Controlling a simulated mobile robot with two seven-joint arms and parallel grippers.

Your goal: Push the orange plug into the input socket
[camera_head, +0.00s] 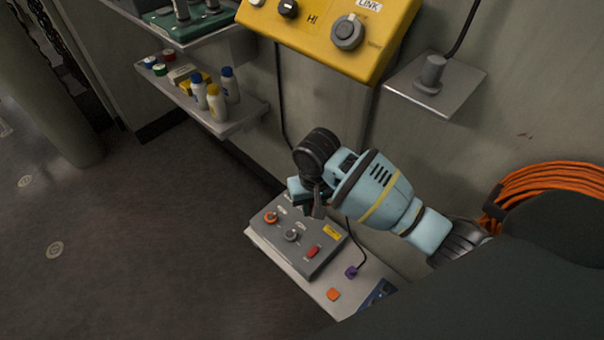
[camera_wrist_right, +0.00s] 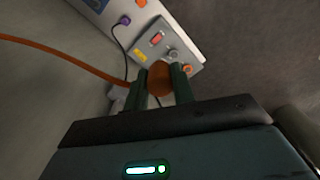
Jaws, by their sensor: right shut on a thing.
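My right gripper (camera_head: 308,200) is above the far edge of a grey control box (camera_head: 280,228). In the right wrist view the gripper (camera_wrist_right: 161,82) is shut on the orange plug (camera_wrist_right: 159,78), with an orange cable (camera_wrist_right: 60,52) running off to the left. The box face carries an orange-ringed socket (camera_head: 271,217) and a grey-ringed one (camera_head: 291,236). The orange ring also shows in the wrist view (camera_wrist_right: 188,69), just right of the plug. The plug appears apart from it. I cannot read which socket is the input. My left gripper is not in view.
The box, with a red switch (camera_head: 313,251), stands on a pale shelf (camera_head: 310,285) holding a purple plug (camera_head: 351,272) and an orange square (camera_head: 333,294). A yellow panel (camera_head: 320,45) hangs above. Bottles (camera_head: 217,103) stand on another shelf. An orange cable coil (camera_head: 540,182) is at right.

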